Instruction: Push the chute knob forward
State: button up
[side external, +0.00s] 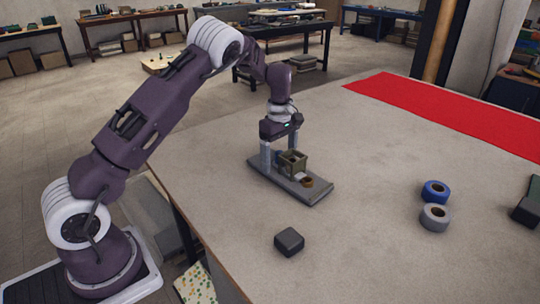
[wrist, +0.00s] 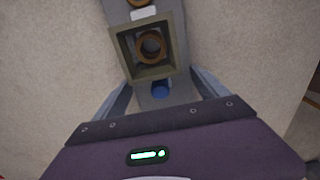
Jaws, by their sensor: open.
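The chute is an olive square open box (side external: 293,163) on a long grey base plate (side external: 318,190). In the wrist view the box (wrist: 168,62) is seen from above, with a brown ring (wrist: 151,46) inside it. A round blue knob (wrist: 160,91) sits on the grey base just behind the box, between my fingers. The knob is hidden in the side view. My gripper (side external: 280,153) is open and points down over the back end of the plate. In the wrist view its two fingers (wrist: 162,97) stand apart on either side of the knob, apparently empty.
A brown ring (side external: 307,183) lies at the plate's front end. A dark block (side external: 289,241) is nearer the camera. Blue (side external: 435,192) and grey (side external: 435,217) tape rolls stand to the right. A red cloth (side external: 450,112) covers the far edge. The table between is clear.

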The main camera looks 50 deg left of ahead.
notch_tip(320, 180, up, 7)
jog(key=shift+f, duration=0.1)
jog(key=shift+s+d+r, duration=0.1)
jog(key=shift+r, duration=0.25)
jog(key=s+d+r+m+t+h, duration=0.1)
jog(key=s+d+r+m, duration=0.35)
jog(key=s+r, duration=0.3)
jog(key=s+d+r+m+t, duration=0.2)
jog(key=s+d+r+m, duration=0.25)
jog(key=s+r, duration=0.3)
jog(key=s+d+m+t, duration=0.1)
jog(key=s+d+m, duration=0.1)
jog(key=s, duration=0.4)
jog(key=s+d+f+m, duration=0.1)
jog(key=s+m, duration=0.3)
jog(key=s, duration=0.2)
jog(key=s+d+f+m+t+y, duration=0.1)
jog(key=s+d+m, duration=0.1)
jog(key=s, duration=0.5)
jog(key=shift+d+m+t, duration=0.3)
jog(key=shift+m, duration=0.6)
